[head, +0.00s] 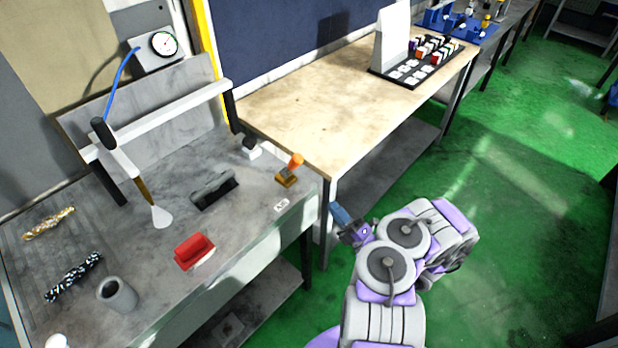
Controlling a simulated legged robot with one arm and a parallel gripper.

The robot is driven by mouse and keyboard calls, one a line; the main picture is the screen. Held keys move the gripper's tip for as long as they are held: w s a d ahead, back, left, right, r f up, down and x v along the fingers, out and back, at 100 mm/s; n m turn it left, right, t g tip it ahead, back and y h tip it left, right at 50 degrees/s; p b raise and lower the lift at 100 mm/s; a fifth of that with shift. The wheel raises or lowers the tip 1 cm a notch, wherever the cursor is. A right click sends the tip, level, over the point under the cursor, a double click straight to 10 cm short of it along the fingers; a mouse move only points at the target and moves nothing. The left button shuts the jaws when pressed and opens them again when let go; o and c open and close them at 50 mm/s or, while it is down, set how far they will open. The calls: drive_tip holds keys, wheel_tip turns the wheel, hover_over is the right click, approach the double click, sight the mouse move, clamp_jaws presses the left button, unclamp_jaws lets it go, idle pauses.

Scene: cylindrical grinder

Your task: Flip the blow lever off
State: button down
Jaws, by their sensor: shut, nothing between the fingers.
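A small lever with an orange knob (295,160) stands on a brass-coloured base (286,178) near the right end of the grey bench. It looks like the blow lever; whether its position is on or off cannot be told. My gripper (340,213) is at the centre right, beyond the bench's right end and off to the lower right of the lever. Its dark blue fingers are shut and empty, apart from the lever.
The grey bench (130,262) holds a red block (195,250), a black holder (214,190), a grey cup (117,294) and a gauge (164,44) behind. A nozzle with a white cone (162,216) hangs over it. A wooden table (300,115) stands behind; green floor (520,190) is open at right.

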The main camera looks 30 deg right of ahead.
drive_tip(key=w, duration=0.1)
drive_tip(key=b, duration=0.4)
approach(291, 165)
drive_tip(key=w+r, duration=0.2)
drive_tip(key=w, duration=0.1)
drive_tip(key=w+r, duration=0.1)
drive_tip(key=shift+w+d, duration=0.1)
drive_tip(key=shift+w, duration=0.25)
drive_tip(key=shift+p, duration=0.35)
